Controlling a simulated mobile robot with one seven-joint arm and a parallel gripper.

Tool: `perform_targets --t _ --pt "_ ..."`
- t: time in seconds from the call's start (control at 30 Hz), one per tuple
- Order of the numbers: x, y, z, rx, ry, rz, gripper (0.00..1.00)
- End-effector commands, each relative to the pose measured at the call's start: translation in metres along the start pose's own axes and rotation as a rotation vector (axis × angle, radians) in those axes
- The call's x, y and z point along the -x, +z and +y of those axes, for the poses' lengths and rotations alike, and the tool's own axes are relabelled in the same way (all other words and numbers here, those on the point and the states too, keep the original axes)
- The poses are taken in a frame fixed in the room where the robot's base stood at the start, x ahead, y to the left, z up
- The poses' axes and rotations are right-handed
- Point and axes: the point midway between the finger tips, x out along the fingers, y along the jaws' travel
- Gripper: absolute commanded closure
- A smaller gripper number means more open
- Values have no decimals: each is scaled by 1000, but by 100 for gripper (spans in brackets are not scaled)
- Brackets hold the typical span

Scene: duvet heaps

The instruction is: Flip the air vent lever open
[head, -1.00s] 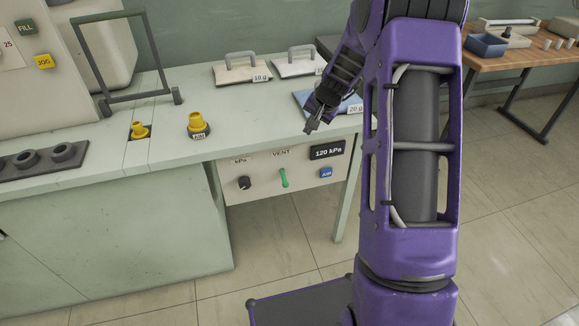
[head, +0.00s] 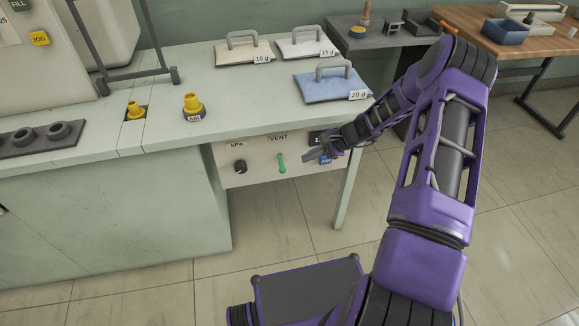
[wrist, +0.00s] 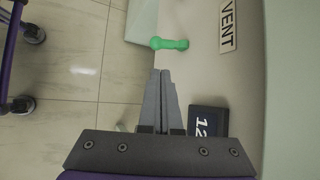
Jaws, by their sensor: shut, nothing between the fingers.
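The green vent lever (head: 281,163) sits under the VENT label on the panel (head: 260,170) below the bench top. In the head view it hangs with its lower end at the bottom. In the wrist view the lever (wrist: 168,43) lies just beyond my fingertips, with the VENT label (wrist: 228,25) to its right. My gripper (head: 307,156) is shut and empty, in front of the panel to the right of the lever. The closed fingers (wrist: 162,75) point toward the lever with a gap between them. My gripper partly hides the pressure display and the blue AIR button.
A black kPa knob (head: 240,167) is left of the lever. The pressure display (wrist: 208,121) is beside my fingers in the wrist view. The bench top (head: 240,110) overhangs the panel. Yellow fittings (head: 193,107) and a blue 20 g pad (head: 332,85) lie on it.

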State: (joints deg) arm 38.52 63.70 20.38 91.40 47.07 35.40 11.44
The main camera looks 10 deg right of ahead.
Motion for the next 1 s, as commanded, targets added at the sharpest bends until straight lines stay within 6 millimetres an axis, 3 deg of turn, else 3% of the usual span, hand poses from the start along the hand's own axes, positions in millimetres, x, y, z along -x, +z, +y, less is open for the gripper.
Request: perform_targets --t 0.23,0.7,1.0 --pt "-7 0 1 2 2 0 100" --pt "-84 0 1 4 2 0 100" --pt "-100 0 0 3 1 2 100"
